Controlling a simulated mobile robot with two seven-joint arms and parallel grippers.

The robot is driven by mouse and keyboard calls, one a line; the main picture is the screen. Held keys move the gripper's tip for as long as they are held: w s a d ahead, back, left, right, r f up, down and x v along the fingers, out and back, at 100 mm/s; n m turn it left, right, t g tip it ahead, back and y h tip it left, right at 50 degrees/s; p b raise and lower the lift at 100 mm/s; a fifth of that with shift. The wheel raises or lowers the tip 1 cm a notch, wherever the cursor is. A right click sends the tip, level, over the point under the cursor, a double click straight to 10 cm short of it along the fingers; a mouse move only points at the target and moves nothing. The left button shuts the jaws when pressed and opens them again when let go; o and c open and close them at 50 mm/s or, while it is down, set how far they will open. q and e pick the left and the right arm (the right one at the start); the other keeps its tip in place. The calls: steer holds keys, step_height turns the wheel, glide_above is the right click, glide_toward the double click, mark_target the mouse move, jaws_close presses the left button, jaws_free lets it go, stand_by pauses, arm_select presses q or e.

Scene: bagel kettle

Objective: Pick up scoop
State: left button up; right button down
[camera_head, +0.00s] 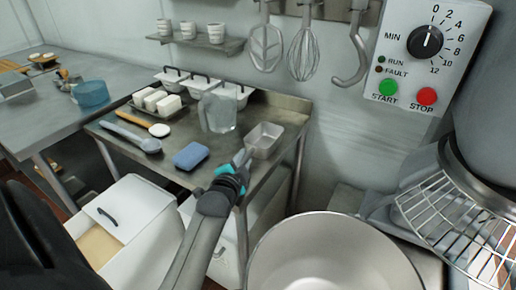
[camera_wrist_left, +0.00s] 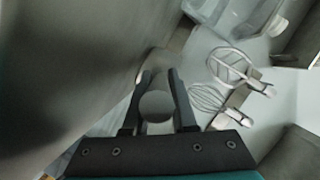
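My right gripper is not in view.
A large kettle (camera_head: 330,225) fills the lower right. A whisk (camera_head: 304,55) hangs on the wall. A white bin (camera_head: 125,205) stands below the table.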

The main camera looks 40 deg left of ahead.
arm_select(q)
jaws_close()
stand_by(1.1)
